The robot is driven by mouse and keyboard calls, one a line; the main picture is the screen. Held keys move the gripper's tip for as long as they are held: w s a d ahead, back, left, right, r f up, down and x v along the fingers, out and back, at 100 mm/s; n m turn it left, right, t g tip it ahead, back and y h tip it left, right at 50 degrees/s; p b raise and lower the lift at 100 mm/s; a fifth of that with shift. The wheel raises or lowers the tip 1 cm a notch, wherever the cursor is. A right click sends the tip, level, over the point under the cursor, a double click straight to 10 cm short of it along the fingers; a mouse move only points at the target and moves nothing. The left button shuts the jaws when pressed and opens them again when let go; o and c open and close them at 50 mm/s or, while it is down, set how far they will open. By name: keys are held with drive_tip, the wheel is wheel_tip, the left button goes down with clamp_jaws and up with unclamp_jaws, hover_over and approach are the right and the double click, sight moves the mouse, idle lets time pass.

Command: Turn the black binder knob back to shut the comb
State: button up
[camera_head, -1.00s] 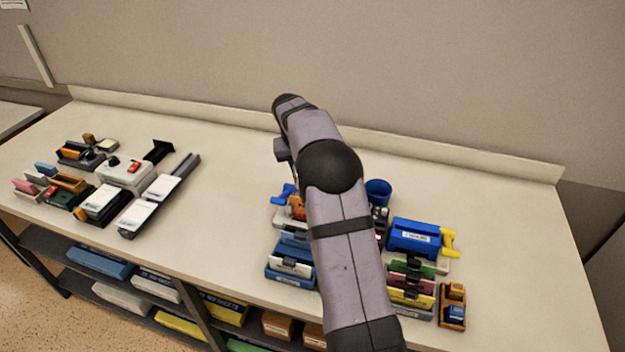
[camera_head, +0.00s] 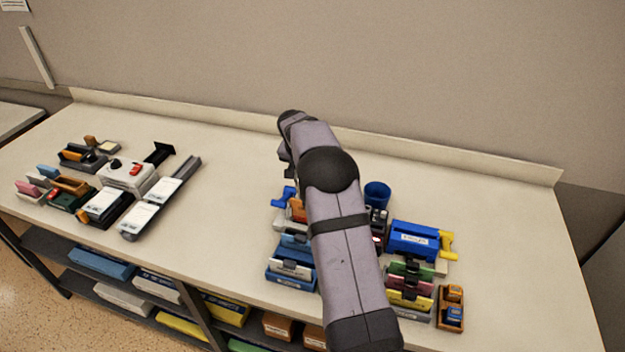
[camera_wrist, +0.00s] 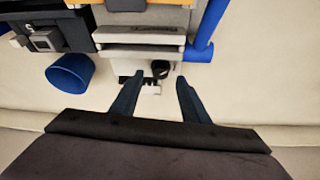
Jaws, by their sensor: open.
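In the wrist view, a small round black knob (camera_wrist: 160,69) sits on the near end of a pale machine (camera_wrist: 140,52). Dark comb-like teeth (camera_wrist: 138,84) show beside it, partly behind a finger. My gripper (camera_wrist: 158,77) is open, its two dark fingers on either side of the knob, with space showing between each finger and the knob. I cannot tell whether the tips reach its height. In the head view my arm hides this knob and most of the machine, and my gripper is not clearly seen.
A blue cup (camera_wrist: 70,72) stands left of the fingers in the wrist view; a blue handle (camera_wrist: 206,30) is at right. In the head view, a blue machine with a yellow crank (camera_head: 415,240) is at right, and another group surrounds a white machine (camera_head: 128,177) at left. The middle counter is bare.

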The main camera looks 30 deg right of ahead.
drive_tip(key=shift+p+x, duration=0.55)
drive_tip(key=shift+x, duration=1.15)
clamp_jaws()
